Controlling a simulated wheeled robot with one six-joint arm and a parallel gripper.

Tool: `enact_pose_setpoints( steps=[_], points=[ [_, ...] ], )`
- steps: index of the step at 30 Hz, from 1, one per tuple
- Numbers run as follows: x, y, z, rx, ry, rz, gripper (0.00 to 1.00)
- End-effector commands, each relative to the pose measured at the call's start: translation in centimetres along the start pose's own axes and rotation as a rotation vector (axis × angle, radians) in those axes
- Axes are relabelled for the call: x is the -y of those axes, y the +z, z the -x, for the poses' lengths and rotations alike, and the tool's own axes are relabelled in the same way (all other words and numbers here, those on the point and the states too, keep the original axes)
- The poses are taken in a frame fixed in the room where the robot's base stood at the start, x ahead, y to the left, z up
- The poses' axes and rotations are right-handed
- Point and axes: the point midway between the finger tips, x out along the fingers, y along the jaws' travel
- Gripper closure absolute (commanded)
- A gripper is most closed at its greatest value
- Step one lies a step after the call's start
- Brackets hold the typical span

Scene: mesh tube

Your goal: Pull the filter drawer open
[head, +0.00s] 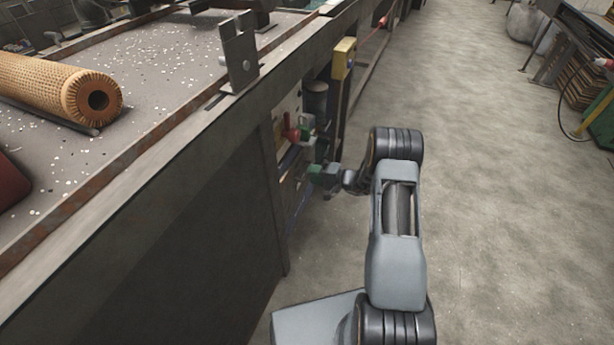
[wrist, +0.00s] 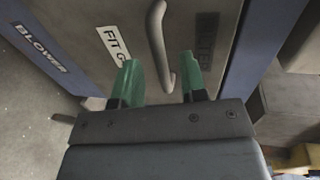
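In the wrist view the grey drawer front (wrist: 90,15) carries a white label starting "FIT G" and a dark label (wrist: 205,35) that seems to read "FILTER". A curved grey bar handle (wrist: 157,35) stands on this front. My gripper (wrist: 160,78) is open, its two green fingertips on either side of the handle's lower end. Gaps show on both sides, and I cannot tell how deep the fingers reach. In the head view my gripper (head: 318,172) is low at the side of the bench. The drawer front is not clearly visible there.
A blue frame with a "BLOWER" label (wrist: 43,50) borders the panel. In the head view the bench (head: 150,110) fills the left and bears a perforated tube (head: 50,85). A yellow box (head: 344,58) sits on the bench side. Open floor (head: 480,200) lies to the right.

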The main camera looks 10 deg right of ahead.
Motion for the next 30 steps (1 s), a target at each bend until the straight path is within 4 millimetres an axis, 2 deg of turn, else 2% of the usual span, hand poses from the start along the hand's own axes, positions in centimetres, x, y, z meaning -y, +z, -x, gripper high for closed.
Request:
enact_pose_setpoints(
  steps=[3,7,20,30],
  points=[
    [-0.2,0.0,-1.5,0.002,0.001,0.001,0.61],
    [-0.1,0.0,-2.5,0.001,0.001,-0.001,0.61],
    [0.0,0.0,-3.0,0.000,0.001,-0.001,0.61],
    [0.0,0.0,-3.0,0.000,0.001,-0.001,0.94]
  ],
)
